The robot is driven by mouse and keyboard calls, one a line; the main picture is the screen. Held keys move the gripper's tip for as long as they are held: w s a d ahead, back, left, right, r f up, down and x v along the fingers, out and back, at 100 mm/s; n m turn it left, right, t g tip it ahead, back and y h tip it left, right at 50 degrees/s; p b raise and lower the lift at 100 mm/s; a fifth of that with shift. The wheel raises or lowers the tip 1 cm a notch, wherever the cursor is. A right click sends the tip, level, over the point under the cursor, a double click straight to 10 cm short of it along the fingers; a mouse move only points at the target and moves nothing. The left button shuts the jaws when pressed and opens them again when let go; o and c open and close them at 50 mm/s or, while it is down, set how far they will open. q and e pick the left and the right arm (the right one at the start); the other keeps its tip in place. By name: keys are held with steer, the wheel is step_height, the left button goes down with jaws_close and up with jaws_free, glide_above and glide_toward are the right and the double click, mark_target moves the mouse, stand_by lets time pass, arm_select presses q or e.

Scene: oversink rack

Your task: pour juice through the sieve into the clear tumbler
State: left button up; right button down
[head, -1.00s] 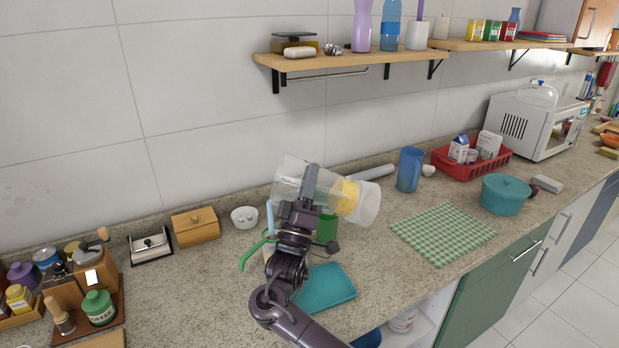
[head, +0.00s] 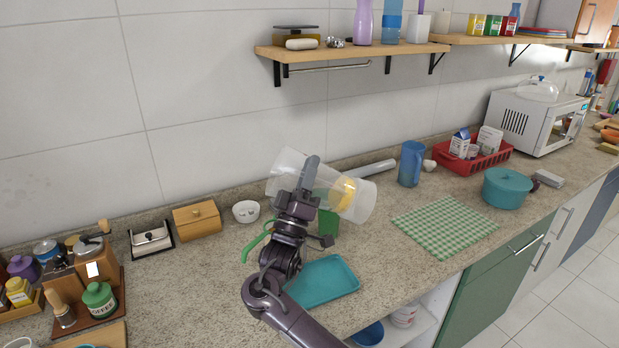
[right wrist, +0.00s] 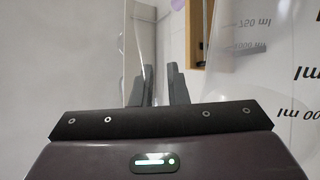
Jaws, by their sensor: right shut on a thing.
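My right gripper (head: 308,172) is shut on a large clear plastic jug (head: 287,172) and holds it steeply tilted above the counter, its right end lower. A patch of yellow-orange juice (head: 346,191) shows in the jug near that end. In the right wrist view the jug's clear wall (right wrist: 240,85) with ml marks surrounds my fingers. A green handle-like piece (head: 255,240) and a green container (head: 328,223) show around my wrist; I cannot tell whether either belongs to the sieve. I cannot make out the clear tumbler. My left gripper is not in view.
A teal tray (head: 325,281) lies in front of my right arm. A blue jug (head: 410,164), a green checked cloth (head: 444,227) and a teal pot (head: 506,187) are to the right. A wooden box (head: 196,223) and a white bowl (head: 246,211) stand left. A shelf (head: 350,53) hangs above.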

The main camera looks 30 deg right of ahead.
steer(key=m+g+b, duration=0.1)
steer(key=m+g, duration=0.1)
steer(key=m, duration=0.1)
steer(key=m+g+b, duration=0.2)
steer(key=m+g, duration=0.1)
steer(key=r+m+g+b, duration=0.1)
steer(key=m+g, duration=0.1)
steer(key=shift+a+m+h, duration=0.15)
steer(key=shift+m+h, duration=0.25)
